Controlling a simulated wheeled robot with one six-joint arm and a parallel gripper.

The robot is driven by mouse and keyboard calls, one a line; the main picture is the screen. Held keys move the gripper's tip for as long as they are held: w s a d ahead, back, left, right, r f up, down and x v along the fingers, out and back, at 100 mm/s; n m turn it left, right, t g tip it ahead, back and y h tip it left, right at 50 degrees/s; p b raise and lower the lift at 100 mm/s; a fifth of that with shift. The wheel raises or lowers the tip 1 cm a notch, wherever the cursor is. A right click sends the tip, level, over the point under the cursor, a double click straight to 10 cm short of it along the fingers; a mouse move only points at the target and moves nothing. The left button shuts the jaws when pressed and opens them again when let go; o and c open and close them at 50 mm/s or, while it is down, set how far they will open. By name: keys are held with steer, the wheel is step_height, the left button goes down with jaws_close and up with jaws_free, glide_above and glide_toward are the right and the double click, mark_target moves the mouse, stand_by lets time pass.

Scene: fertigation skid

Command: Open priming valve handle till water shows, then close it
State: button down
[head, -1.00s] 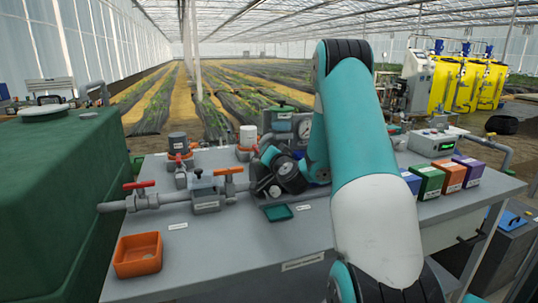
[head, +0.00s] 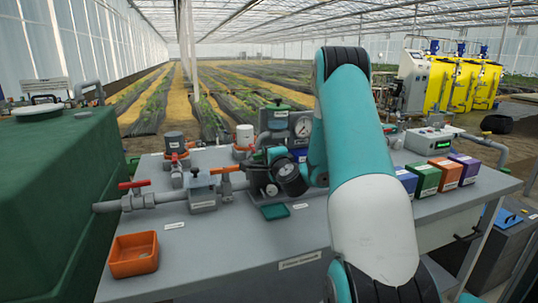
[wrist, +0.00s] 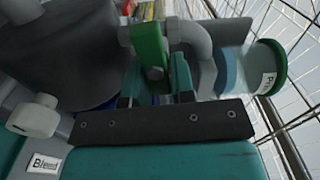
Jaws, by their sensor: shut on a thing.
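The priming valve handle is a green lever (wrist: 150,52), upright in the wrist view, with its lower end between the teal fingers of my gripper (wrist: 157,88). My gripper is shut on it. Beside it, a grey bent pipe (wrist: 197,45) meets a bluish see-through section (wrist: 234,62) with a green-rimmed end cap (wrist: 270,68), whose label is partly cut off. I cannot tell whether water stands in the see-through section. In the head view my wrist hides most of the valve and the handle; a green-topped fitting (head: 277,108) shows behind it.
A pressure gauge (head: 303,128) stands close behind my wrist. Red-handled (head: 136,185) and orange-handled (head: 227,170) valves sit on the pipe to the left. An orange tray (head: 133,256) is at the front left, several coloured boxes (head: 425,180) at the right. A label reading Bleed (wrist: 44,163) is near my gripper.

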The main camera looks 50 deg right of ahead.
steer(key=shift+s+f+m, duration=0.1)
steer(key=shift+m, duration=0.5)
steer(key=c, duration=1)
jaws_free()
steer(key=shift+d, duration=0.1)
steer(key=shift+c, duration=0.2)
